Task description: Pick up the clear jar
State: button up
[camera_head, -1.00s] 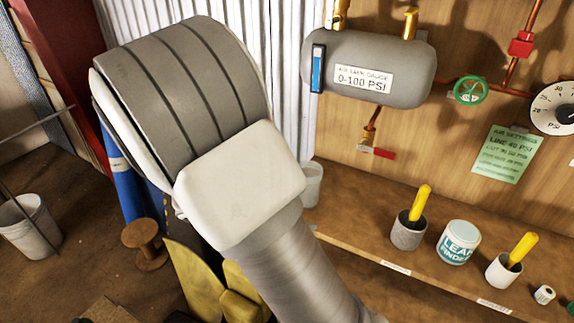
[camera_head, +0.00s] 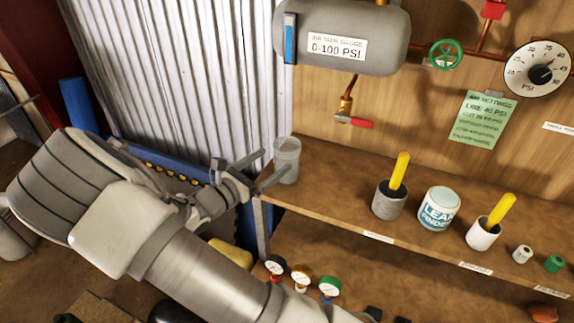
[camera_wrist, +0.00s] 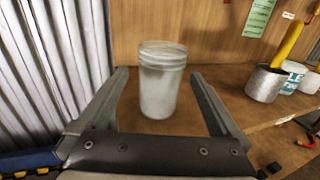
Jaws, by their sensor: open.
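The clear jar (camera_head: 287,161) stands upright at the left end of the wooden shelf, by the corrugated metal wall. It also shows in the wrist view (camera_wrist: 161,82), a cloudy see-through cylinder with a ridged neck. My gripper (camera_head: 270,173) is open, with its fingers pointing toward the jar. In the wrist view my gripper (camera_wrist: 160,92) has one finger on each side of the jar in the picture, with space on both sides. I cannot tell whether the fingertips reach as far as the jar.
To the right on the shelf (camera_head: 330,205) stand a grey cup (camera_head: 388,203) with a yellow handle, a leak finder tub (camera_head: 438,209) and a white cup (camera_head: 482,236) with a yellow handle. A grey tank (camera_head: 350,40) and a red-handled valve (camera_head: 358,123) hang above. Small gauges (camera_head: 300,280) sit below.

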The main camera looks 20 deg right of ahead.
aim_at(295, 146)
jog(key=b+x, duration=0.1)
jog(key=x, duration=0.8)
jog(key=shift+s+d, duration=0.1)
jog(key=shift+d, duration=0.1)
jog(key=c, duration=1.2)
